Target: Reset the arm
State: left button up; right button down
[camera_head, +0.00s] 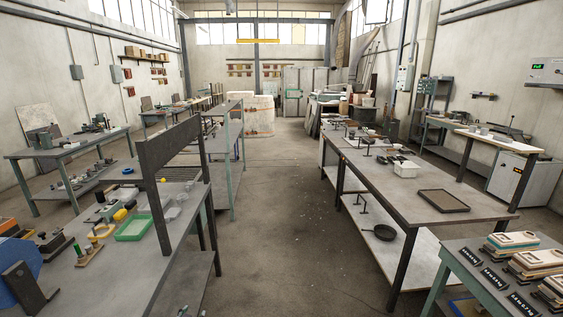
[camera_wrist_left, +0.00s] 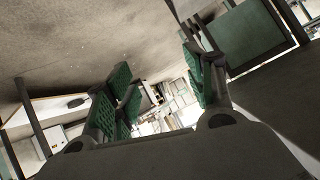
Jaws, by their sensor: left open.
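My left gripper (camera_wrist_left: 160,82) shows in the left wrist view. Its two green-padded fingers are spread wide apart, with nothing between them. It hangs in free air; the concrete floor and distant furniture show past the fingers. I cannot make out its arm clearly in the head view. My right gripper is in neither view. A dark round pan or ladle (camera_head: 383,232) with a handle sits on the lower shelf of the right-hand table in the head view, out of my grasp.
A long grey table (camera_head: 400,188) on the right bears a brown tray (camera_head: 443,201) and a white box (camera_head: 406,169). A left workbench (camera_head: 165,262) holds a green tray (camera_head: 134,228) and small tools. The central floor aisle (camera_head: 285,205) is clear.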

pick_arm(q)
jog(key=s+d+f+g, duration=0.2)
jog(key=s+f+g, duration=0.1)
jog(key=s+f, duration=0.95)
jog(key=s+d+f+g, duration=0.2)
jog(key=s+f, duration=0.9)
jog(key=s, duration=0.3)
jog(key=s+d+f+g, duration=0.1)
jog(key=s+f, duration=0.2)
jog(key=s, duration=0.8)
jog(key=s+d+f+g, duration=0.2)
jog(key=s+f, duration=0.1)
jog(key=s, duration=0.8)
jog(key=s+d+f+g, duration=0.2)
jog(key=s+f, duration=0.1)
jog(key=s, duration=0.9)
jog(key=shift+f+h, duration=0.3)
jog(key=shift+h, duration=0.1)
